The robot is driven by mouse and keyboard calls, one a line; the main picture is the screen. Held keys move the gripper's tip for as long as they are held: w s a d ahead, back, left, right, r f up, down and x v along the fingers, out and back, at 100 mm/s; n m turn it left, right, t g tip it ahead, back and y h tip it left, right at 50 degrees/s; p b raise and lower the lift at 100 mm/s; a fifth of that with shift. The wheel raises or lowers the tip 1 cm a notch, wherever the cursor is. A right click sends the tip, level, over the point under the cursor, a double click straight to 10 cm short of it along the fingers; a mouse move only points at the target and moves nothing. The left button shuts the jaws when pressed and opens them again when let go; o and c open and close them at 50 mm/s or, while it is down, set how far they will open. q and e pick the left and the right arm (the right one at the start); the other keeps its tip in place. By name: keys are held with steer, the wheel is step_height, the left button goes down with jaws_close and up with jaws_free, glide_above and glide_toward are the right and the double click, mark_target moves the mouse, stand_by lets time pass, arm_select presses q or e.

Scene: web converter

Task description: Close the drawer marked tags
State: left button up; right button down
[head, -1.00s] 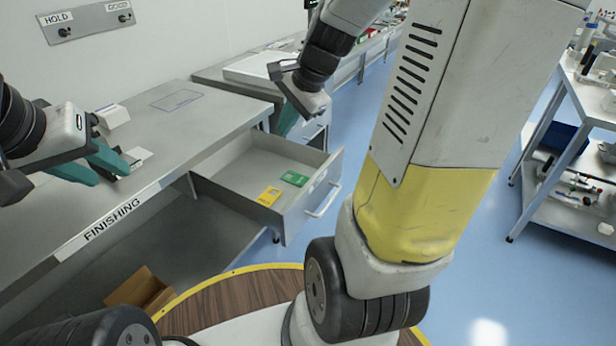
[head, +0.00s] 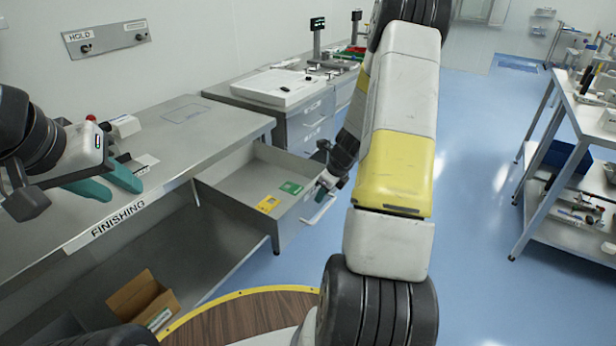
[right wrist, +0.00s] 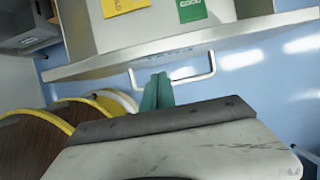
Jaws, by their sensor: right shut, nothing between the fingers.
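The grey drawer (head: 288,228) under the finishing bench stands pulled open, with a yellow card (head: 267,204) and a green card (head: 290,188) inside. Its front (right wrist: 100,66) carries small lettering, hard to read, in the right wrist view. A pale bar handle (head: 319,211) is on the drawer front. My right gripper (right wrist: 157,92) is shut and empty, its teal fingertips at the handle bar (right wrist: 190,82); I cannot tell whether they touch it. In the head view my right arm partly hides this gripper. My left gripper (head: 108,188) is open and empty above the bench.
The finishing bench (head: 190,140) runs along the left wall. A cardboard box (head: 143,300) lies on the shelf below it. Another counter with closed drawers (head: 308,120) stands behind. A shelved cart (head: 570,180) is at the right. Blue floor (head: 475,230) lies clear between.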

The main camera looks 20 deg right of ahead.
steer(key=shift+x, duration=2.2)
